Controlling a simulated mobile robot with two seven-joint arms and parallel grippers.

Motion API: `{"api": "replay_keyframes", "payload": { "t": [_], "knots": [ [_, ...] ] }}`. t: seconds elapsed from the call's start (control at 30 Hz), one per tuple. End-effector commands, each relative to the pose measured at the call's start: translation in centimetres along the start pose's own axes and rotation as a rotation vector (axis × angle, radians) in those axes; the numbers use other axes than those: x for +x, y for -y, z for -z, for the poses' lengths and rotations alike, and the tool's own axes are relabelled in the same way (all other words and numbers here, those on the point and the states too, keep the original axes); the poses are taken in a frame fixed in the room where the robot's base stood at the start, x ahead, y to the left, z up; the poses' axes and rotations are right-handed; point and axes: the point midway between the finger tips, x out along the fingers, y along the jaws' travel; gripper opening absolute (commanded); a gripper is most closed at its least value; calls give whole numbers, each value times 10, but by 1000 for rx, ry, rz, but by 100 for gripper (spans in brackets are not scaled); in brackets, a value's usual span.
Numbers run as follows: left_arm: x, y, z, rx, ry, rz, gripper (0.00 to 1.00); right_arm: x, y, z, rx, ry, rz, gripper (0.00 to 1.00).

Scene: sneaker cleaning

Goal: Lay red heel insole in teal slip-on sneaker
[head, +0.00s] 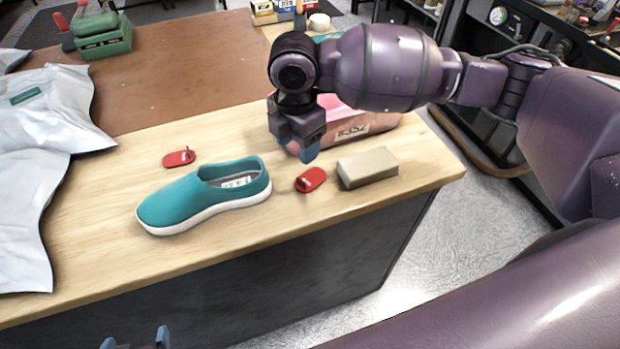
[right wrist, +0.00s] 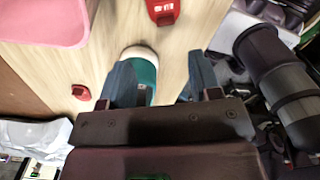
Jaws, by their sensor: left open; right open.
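The teal slip-on sneaker (head: 185,200) stands upright on the pale wooden table, toe to the left, its opening facing up. Its white-edged end shows beyond my right gripper in the right wrist view (right wrist: 142,66). One small red insole piece (head: 312,180) with a raised tab lies just right of the sneaker. Another red piece (head: 178,159) lies behind the sneaker. I cannot tell which is the heel insole. My right gripper (head: 309,152) is open and empty, above the table near the right red piece. My left gripper (head: 135,340) is open at the bottom edge, before the table.
A beige block (head: 367,167) lies right of the near red piece. A pink box (head: 372,128) stands behind my right gripper. A silvery-white bag (head: 50,140) covers the table's left side. The brown mat (head: 185,70) is mostly clear.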

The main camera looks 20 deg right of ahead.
Motion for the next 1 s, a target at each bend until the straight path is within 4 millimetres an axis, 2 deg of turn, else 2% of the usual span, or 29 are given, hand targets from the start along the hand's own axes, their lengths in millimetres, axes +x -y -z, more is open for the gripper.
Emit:
{"api": "replay_keyframes", "payload": {
  "t": [0.2, 0.47, 0.8, 1.0],
  "knots": [
    [4, -1, -4, 1, 1, -1, 100, 34, 1, 0, 3, 0, 3, 57],
    [6, 0, -3, 4, -1, -2, 100, 49, 2, 0, 3, 0, 0, 57],
    [8, 0, -9, 5, 4, -2, 100, 92, 9, 2, 3, -1, 3, 57],
    [6, 0, -11, 5, 8, -1, 100, 96, 8, 2, 2, 0, 0, 57]
  ]
}}
